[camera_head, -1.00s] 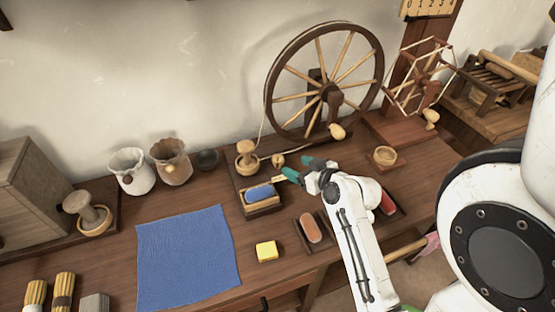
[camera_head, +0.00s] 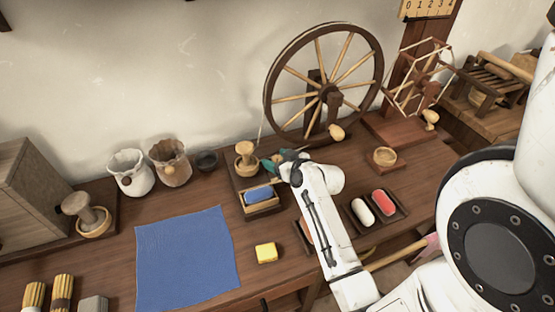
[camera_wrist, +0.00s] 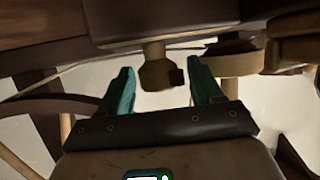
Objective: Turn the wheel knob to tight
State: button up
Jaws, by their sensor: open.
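The spinning wheel (camera_head: 325,90) stands at the back of the bench against the wall. In the wrist view a small wooden knob (camera_wrist: 156,72) with a dark block on its right side sits between my two teal fingertips. My gripper (camera_wrist: 161,88) is open there, with a gap on each side of the knob. In the head view my gripper (camera_head: 278,160) is low beside the wheel's base, right of a wooden spool (camera_head: 246,160). The gripper hides the small knob in that view. I cannot read any tight mark.
A tray with a blue roll (camera_head: 258,194) lies just below my gripper. A tray with red and white rolls (camera_head: 374,207) lies to the right of my forearm. A yellow block (camera_head: 266,253) and a blue cloth (camera_head: 187,258) lie in front. Jars (camera_head: 170,163) stand left.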

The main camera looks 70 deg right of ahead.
jog(key=shift+c, duration=0.2)
jog(key=c, duration=0.9)
jog(key=shift+c, duration=0.2)
dwell(0.4)
jog(key=o, duration=1)
jog(key=v, duration=1)
jog(key=shift+s+a+r, duration=0.15)
jog(key=shift+s+r, duration=0.05)
jog(key=shift+s, duration=0.15)
jog(key=shift+c, duration=0.2)
